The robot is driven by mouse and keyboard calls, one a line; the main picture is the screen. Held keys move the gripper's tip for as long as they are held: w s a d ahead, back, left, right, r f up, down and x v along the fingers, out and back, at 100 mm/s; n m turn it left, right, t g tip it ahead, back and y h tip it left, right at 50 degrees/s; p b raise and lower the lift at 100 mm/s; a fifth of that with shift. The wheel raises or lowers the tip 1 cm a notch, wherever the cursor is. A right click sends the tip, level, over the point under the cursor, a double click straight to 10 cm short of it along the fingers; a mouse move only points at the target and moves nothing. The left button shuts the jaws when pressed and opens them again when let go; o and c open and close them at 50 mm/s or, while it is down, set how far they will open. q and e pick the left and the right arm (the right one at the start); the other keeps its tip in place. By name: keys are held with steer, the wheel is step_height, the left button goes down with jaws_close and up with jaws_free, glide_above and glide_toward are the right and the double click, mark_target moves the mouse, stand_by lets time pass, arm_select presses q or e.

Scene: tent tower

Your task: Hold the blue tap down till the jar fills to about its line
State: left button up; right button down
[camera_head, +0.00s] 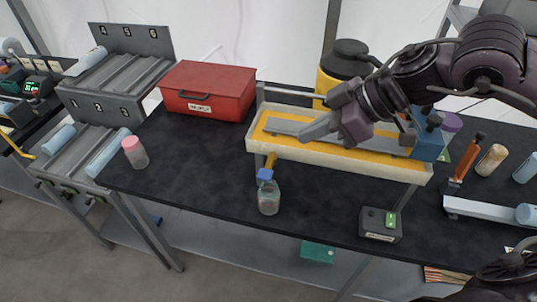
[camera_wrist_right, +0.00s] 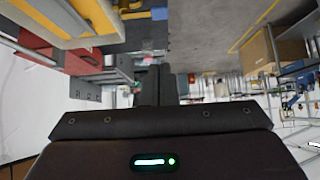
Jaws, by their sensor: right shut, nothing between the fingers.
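The blue tap (camera_head: 265,175) hangs below a short yellow spout (camera_head: 271,160) at the front left of a cream and yellow trough (camera_head: 330,155) on legs. A clear jar (camera_head: 268,199) stands upright on the dark table just below the tap. Its fill line and liquid level are too small to tell. My right gripper (camera_head: 306,134) is shut and empty above the trough, up and right of the tap and apart from it. Its closed fingers (camera_wrist_right: 153,85) show in the right wrist view. My left gripper is not in view.
A red toolbox (camera_head: 208,90) stands back left, and a pink-capped bottle (camera_head: 135,152) left of the jar. A yellow container (camera_head: 341,65) with a black lid is behind the trough. A small black box (camera_head: 380,225) sits at the front right. The table (camera_head: 205,165) left of the jar is clear.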

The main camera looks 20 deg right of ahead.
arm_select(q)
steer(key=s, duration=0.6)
arm_select(e)
steer(key=p, duration=0.8)
glide_above(260, 172)
steer(key=s+d, duration=0.2)
steer(key=f, duration=0.6)
steer(key=shift+w+f, duration=0.2)
steer(key=shift+f, duration=0.2)
steer(key=f, duration=0.4)
steer(key=shift+s+d+f, duration=0.1)
steer(key=shift+d, duration=0.1)
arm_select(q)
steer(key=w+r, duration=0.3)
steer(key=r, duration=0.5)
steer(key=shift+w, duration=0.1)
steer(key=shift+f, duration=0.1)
arm_select(e)
steer(key=shift+a+f, duration=0.1)
